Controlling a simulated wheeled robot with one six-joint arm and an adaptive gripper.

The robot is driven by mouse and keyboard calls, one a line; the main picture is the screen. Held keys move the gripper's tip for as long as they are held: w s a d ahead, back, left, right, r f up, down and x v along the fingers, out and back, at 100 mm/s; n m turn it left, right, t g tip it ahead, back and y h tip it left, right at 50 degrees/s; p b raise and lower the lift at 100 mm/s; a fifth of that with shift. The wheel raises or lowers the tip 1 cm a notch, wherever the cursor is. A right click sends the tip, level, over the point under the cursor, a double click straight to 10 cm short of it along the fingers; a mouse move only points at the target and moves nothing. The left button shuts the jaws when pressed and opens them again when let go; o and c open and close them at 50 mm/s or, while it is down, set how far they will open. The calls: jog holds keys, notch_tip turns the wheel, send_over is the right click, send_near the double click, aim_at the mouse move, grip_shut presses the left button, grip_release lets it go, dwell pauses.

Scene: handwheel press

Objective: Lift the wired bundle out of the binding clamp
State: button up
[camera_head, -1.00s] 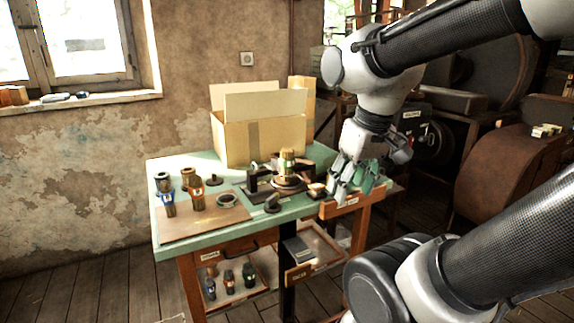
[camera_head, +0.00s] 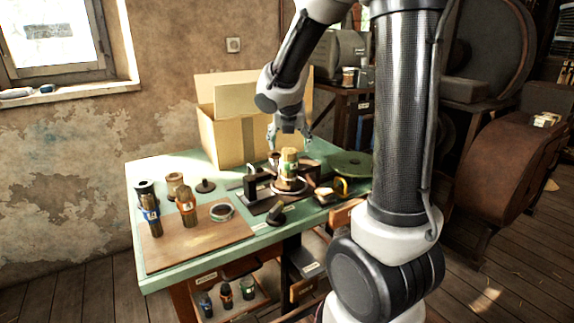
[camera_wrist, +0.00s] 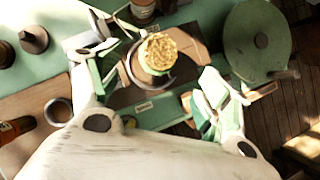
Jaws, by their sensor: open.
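The wired bundle (camera_head: 290,165), a short upright bundle with a pale yellow top and a green band, stands in the binding clamp (camera_head: 262,188) on the green table. In the wrist view the bundle (camera_wrist: 158,52) shows from above, with its straw-coloured end up, inside the clamp's round seat. My gripper (camera_head: 290,142) is above and just behind the bundle in the head view. In the wrist view my gripper (camera_wrist: 160,75) is open, with one finger to each side of the bundle and apart from it. The bundle's lower end is hidden in the clamp.
A cardboard box (camera_head: 240,130) stands behind the clamp. Two bundles (camera_head: 187,206) and a ring (camera_head: 221,212) are on the brown board (camera_head: 200,238) at left. A green disc (camera_head: 350,164) lies at right. A dark cone-shaped piece (camera_head: 276,213) lies in front.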

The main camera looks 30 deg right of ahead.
aim_at(289, 151)
jog(key=shift+w+d+f+n, duration=0.15)
jog(key=shift+w+f, duration=0.05)
jog(key=shift+f, duration=0.2)
jog(key=shift+w+d+f+n, duration=0.15)
jog(key=shift+w+f, duration=0.05)
jog(key=shift+f, duration=0.2)
jog(key=x, duration=0.6)
jog(key=shift+w+r, duration=0.15)
jog(key=shift+w, duration=0.15)
jog(key=c, duration=1.1)
